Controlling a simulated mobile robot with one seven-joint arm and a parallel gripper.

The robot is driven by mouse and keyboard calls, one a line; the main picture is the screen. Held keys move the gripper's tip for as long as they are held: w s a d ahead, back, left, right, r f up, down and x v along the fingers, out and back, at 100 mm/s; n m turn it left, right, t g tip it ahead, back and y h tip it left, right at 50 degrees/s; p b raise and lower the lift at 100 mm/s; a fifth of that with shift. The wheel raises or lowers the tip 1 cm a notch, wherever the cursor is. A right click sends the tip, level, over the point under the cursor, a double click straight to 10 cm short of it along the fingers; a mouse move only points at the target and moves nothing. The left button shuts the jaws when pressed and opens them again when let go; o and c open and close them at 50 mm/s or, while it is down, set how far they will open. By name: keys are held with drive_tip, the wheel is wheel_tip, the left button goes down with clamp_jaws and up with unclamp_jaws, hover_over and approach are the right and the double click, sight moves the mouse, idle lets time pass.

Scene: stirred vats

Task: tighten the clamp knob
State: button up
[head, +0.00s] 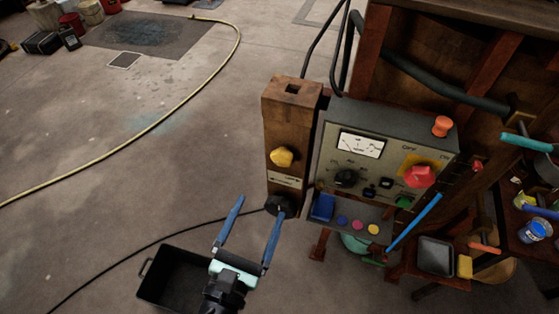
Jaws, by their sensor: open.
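A yellow lobed knob (282,157) sits on the front of an upright brown wooden post (287,118). A pale label (286,181) with a dark arrow is below it. A round black knob (272,204) is lower on the post, partly hidden by my right fingertip. No marking shows which of the two is the clamp knob. My gripper (261,205), with two long blue fingers, is open and empty. It is below and left of the yellow knob, its fingers pointing up toward the post. I cannot tell whether the right finger touches the black knob.
A grey control panel (333,185) with a meter, a red knob and an orange button (441,126) stands right of the post. A black open bin (157,284) is at lower left. A yellow hose (150,140) and a black cable cross the floor. Open floor lies left.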

sight(281, 162)
drive_tip(key=p+x, duration=0.2)
drive_tip(key=x, duration=1)
drive_tip(key=shift+w+d, duration=0.15)
drive_tip(key=shift+w, duration=0.25)
drive_tip(key=shift+c, duration=0.4)
drive_tip(key=c, duration=1.3)
